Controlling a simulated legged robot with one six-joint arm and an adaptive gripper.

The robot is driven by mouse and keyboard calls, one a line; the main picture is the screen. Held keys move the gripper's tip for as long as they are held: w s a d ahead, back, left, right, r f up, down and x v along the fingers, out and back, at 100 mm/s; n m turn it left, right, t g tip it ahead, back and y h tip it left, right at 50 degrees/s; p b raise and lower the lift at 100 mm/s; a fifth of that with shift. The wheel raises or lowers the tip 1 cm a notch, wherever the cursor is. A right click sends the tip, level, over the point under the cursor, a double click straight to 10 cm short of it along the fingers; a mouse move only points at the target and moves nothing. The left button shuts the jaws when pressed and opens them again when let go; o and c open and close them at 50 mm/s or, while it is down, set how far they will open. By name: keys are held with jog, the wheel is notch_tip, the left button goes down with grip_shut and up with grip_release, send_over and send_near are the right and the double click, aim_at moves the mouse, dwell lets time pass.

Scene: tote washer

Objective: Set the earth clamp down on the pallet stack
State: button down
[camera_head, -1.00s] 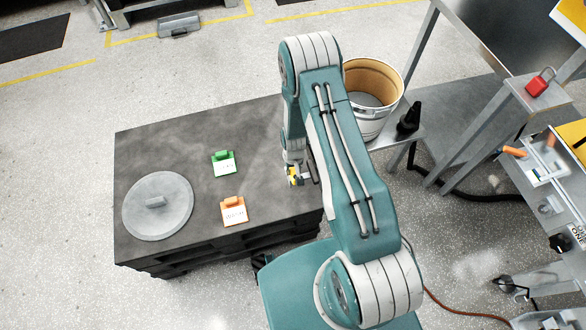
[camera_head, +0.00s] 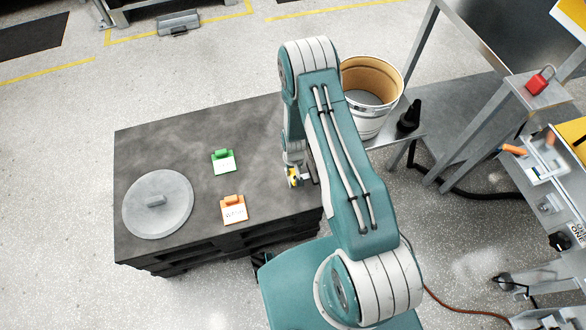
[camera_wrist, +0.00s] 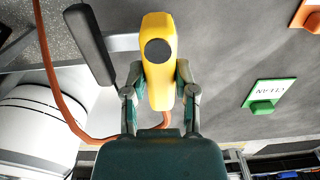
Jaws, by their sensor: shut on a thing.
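The pallet stack (camera_head: 255,125) has a dark grey flat top and stands left of and below my arm in the head view. My gripper (camera_head: 293,178) is at its right part, near the right edge. In the wrist view my gripper (camera_wrist: 160,95) is shut on the yellow earth clamp (camera_wrist: 158,60), which has a dark round spot. The clamp shows as a small yellow patch (camera_head: 292,174) in the head view, mostly hidden by my arm. I cannot tell whether it touches the top. An orange cable (camera_wrist: 50,75) runs beside it.
A green clip card (camera_head: 223,162), an orange clip card (camera_head: 233,210) and a round grey lid (camera_head: 158,204) lie on the stack. A white bucket (camera_head: 372,95) stands behind my arm. A black bar (camera_wrist: 90,45) is beside the clamp. The stack's back left is clear.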

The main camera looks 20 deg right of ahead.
jog(key=shift+f, duration=0.2)
dwell(0.4)
jog(key=shift+f, duration=0.5)
jog(key=shift+f, duration=0.15)
dwell(0.3)
jog(key=shift+c, duration=1.6)
grip_release()
jog(key=o, duration=0.3)
